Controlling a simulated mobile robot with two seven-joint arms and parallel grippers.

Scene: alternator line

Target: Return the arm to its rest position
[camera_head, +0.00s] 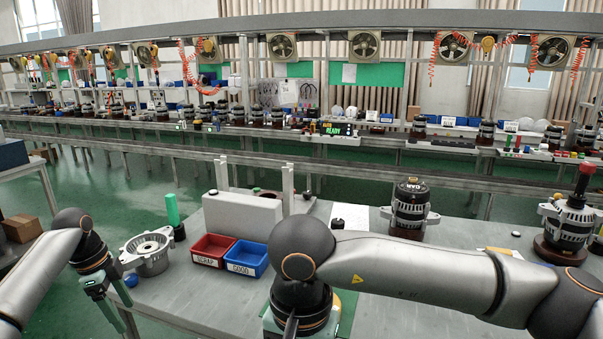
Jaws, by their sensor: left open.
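My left arm comes in from the left and bends down at the table's left edge. My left gripper (108,300) points down there, open, with nothing seen between its fingers. My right arm crosses the front of the table from the right. My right gripper (298,322) hangs at the bottom edge of the picture; its fingertips are cut off, so I cannot tell its state.
The grey table (185,305) bears a metal housing (150,254), a red SCRAP bin (213,248), a blue GOOD bin (246,258), a white block (242,214) and two alternators (411,208) (568,222). A green cylinder (173,210) stands near the housing. A conveyor line runs behind.

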